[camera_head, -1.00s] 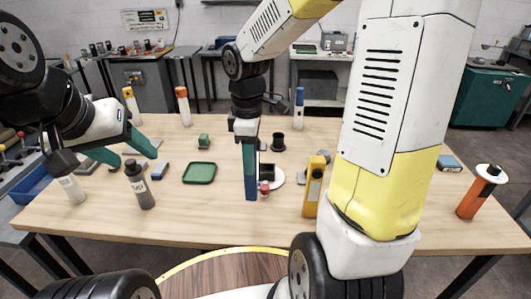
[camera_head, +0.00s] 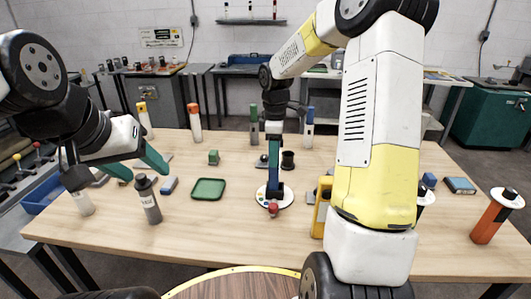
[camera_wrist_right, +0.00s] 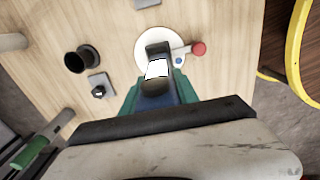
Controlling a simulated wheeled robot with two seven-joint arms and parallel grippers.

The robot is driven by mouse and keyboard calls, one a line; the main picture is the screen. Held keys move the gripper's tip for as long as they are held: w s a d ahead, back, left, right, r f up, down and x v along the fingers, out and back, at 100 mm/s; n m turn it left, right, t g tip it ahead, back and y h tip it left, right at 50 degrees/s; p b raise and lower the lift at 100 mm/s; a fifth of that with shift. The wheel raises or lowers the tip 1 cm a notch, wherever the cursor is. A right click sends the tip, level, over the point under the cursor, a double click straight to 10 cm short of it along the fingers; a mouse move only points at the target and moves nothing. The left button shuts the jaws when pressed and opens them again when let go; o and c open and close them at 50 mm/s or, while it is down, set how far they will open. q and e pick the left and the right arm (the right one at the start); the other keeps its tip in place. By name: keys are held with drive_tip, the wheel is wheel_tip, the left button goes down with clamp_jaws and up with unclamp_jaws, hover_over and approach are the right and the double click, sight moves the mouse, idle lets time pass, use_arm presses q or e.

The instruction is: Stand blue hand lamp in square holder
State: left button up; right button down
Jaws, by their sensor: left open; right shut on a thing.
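My right gripper (camera_head: 274,153) is shut on the blue hand lamp (camera_head: 274,172) and holds it upright. Its teal fingers are around the lamp in the right wrist view (camera_wrist_right: 155,95). The lamp's lower end is at the dark square holder (camera_head: 275,190), which sits on a round white plate (camera_head: 287,200) with a red knob (camera_head: 273,210). I cannot tell how deep the lamp is in the holder, as gripper and lamp cover its opening. My left gripper (camera_head: 146,172) is open and empty above the left side of the table.
A yellow lamp (camera_head: 320,218) stands right of the holder, partly behind my right arm. A black cup (camera_head: 287,160) is behind the holder. A green tray (camera_head: 208,189) and grey bottle (camera_head: 147,200) are to the left.

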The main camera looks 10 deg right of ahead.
drive_tip(key=shift+f, duration=0.9)
drive_tip(key=c, duration=0.9)
unclamp_jaws()
drive_tip(key=shift+f, duration=0.15)
